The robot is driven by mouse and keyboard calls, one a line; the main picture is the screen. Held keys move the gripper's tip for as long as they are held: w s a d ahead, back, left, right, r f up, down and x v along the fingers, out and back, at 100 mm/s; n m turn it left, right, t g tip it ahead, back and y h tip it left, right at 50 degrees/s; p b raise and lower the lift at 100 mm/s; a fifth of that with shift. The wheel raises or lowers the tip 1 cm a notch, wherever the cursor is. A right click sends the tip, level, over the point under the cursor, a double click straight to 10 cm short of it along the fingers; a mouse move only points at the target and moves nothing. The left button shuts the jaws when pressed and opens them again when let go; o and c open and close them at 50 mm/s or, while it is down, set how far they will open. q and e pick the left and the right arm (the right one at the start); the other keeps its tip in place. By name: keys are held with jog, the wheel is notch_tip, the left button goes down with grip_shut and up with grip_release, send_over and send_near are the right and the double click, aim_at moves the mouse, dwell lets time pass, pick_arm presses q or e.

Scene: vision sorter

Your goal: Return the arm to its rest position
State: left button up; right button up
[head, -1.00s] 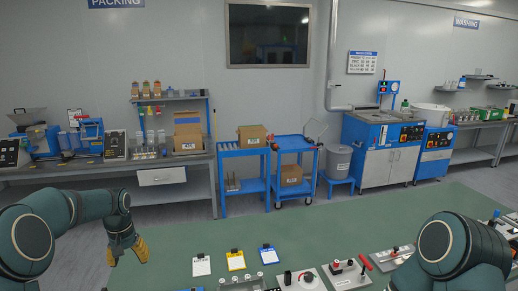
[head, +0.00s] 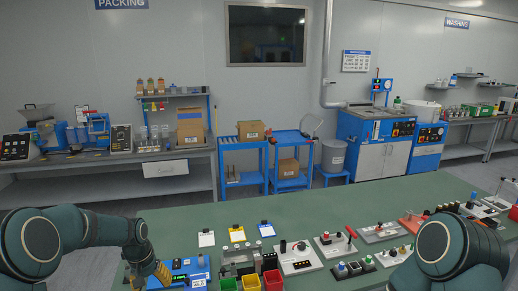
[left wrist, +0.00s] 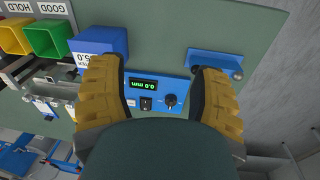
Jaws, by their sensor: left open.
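My left gripper (head: 148,277) has yellow padded fingers and is at the lower left of the head view, over the near left part of the green table (head: 215,215). In the left wrist view its two fingers (left wrist: 165,95) are spread apart with nothing held between them. Beyond them is a blue instrument (left wrist: 150,100) with a lit readout, a switch and a knob. It also shows beside the gripper in the head view (head: 185,272). I cannot tell whether the fingers touch it. My right arm shows at the right, but its gripper is out of view.
Green (head: 228,284), yellow (head: 251,282) and red (head: 273,280) bins stand right of the gripper. Switch panels (head: 335,243) fill the table's right part. Clear table lies behind the clipboards.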

pick_arm(q)
jog(key=s+d+f+h+b, duration=0.1)
jog(key=s+d+f+b, duration=0.1)
jog(key=s+d+f, duration=0.45)
jog(key=s+d+f+h+b, duration=0.15)
jog(key=s+d+f, duration=0.25)
jog(key=d+f, duration=0.4)
jog(key=s+d+f+b, duration=0.2)
jog(key=s+d+f, duration=0.1)
jog(key=s, duration=0.4)
jog(key=s+d+f+t+b, duration=0.1)
jog(key=s+d+f+b, duration=0.1)
jog(key=s, duration=0.6)
notch_tip(320, 180, down, 3)
jog(key=shift+s+d+r, duration=0.15)
jog(key=shift+d+r, duration=0.05)
jog(key=shift+d, duration=0.6)
pick_arm(e)
notch_tip(320, 180, down, 8)
jog(key=s, duration=0.1)
jog(key=shift+s+a, duration=0.15)
jog(key=shift+s, duration=0.25)
